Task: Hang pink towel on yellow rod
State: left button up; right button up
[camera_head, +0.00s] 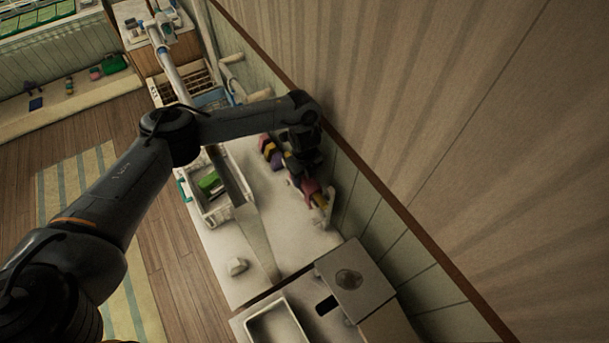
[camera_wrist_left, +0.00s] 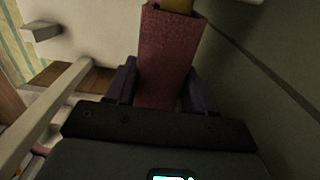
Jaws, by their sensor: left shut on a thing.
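The pink towel (camera_wrist_left: 165,60) hangs between the dark fingers of my left gripper (camera_wrist_left: 161,88) in the left wrist view. My left gripper (camera_head: 296,168) is shut on it, and the towel (camera_head: 310,187) shows small below the gripper in the head view, over the counter by the wall. A yellow piece (camera_wrist_left: 179,5) shows at the towel's far end at the top of the wrist view; I cannot tell whether it is the rod, or whether towel and piece touch. My right gripper is in neither view.
Pink, yellow and purple items (camera_head: 268,150) lie by the wall beside my gripper. A white basket (camera_head: 218,205) with a green thing stands on the counter (camera_head: 285,215). A box (camera_head: 352,278) and a white tray (camera_head: 278,325) are at the near end. The wall is close on the right.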

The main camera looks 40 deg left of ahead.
pick_arm(q)
jog(key=o, duration=1.3)
jog(key=shift+r, duration=0.55)
notch_tip(320, 180, up, 10)
jog(key=shift+f+p, duration=0.2)
jog(key=shift+p, duration=0.45)
jog(key=shift+s+r, duration=0.1)
